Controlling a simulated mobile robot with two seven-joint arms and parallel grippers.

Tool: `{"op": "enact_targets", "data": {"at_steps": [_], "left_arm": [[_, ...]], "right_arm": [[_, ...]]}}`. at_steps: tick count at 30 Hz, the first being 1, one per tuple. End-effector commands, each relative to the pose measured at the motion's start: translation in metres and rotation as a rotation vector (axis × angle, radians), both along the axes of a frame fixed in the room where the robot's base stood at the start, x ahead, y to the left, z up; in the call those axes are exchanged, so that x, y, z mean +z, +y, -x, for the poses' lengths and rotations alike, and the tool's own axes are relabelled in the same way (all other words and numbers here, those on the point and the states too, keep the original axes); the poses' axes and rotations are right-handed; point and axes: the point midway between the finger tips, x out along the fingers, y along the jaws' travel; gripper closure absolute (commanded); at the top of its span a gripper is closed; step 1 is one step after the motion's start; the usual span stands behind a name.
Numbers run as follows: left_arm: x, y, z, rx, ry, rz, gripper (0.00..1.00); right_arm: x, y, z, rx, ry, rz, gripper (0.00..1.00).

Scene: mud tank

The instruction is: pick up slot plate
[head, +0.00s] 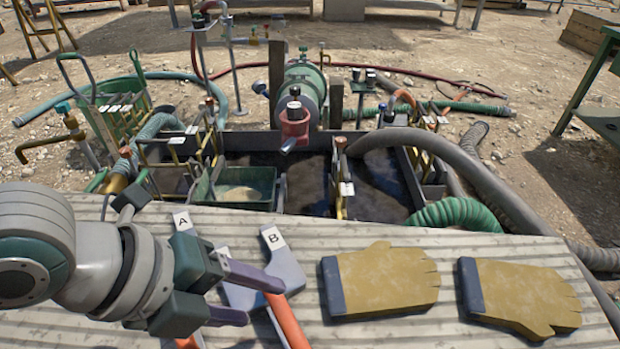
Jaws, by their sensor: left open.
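My left gripper (263,301) reaches in from the left over the corrugated bench top. Its two purple fingers are apart, with nothing clearly held between them. A grey, angled piece marked B (285,262) with an orange handle lies at the fingers, partly hidden by them; I cannot tell whether they touch it. A similar piece marked A (182,221) lies to its left, mostly hidden behind my gripper. No part is plainly recognisable as the slot plate; small white-labelled parts stand in the green rack (122,125) at the left. My right gripper is out of view.
Two tan gloves (388,280) (525,297) lie on the right of the bench (450,334). Beyond it is a dark mud tank (305,182) with a green tray (203,191), pipes and valves. Thick hoses (468,166) cross its right side.

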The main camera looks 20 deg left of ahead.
Motion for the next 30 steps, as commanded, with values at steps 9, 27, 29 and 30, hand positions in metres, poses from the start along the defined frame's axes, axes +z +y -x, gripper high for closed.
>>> {"op": "enact_targets", "data": {"at_steps": [9, 27, 29, 30], "left_arm": [[-0.039, -0.018, -0.020, 0.001, -0.001, 0.001, 0.40], [-0.040, -0.019, -0.021, 0.001, 0.000, -0.001, 0.76], [-0.040, -0.019, -0.021, 0.001, 0.000, -0.001, 0.83], [-0.040, -0.019, -0.021, 0.001, 0.000, -0.001, 0.87]], "right_arm": [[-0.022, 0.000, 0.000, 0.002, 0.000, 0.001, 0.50], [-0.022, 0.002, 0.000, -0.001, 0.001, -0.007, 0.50], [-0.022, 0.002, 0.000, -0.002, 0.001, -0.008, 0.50], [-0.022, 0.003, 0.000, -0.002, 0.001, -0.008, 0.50]]}}
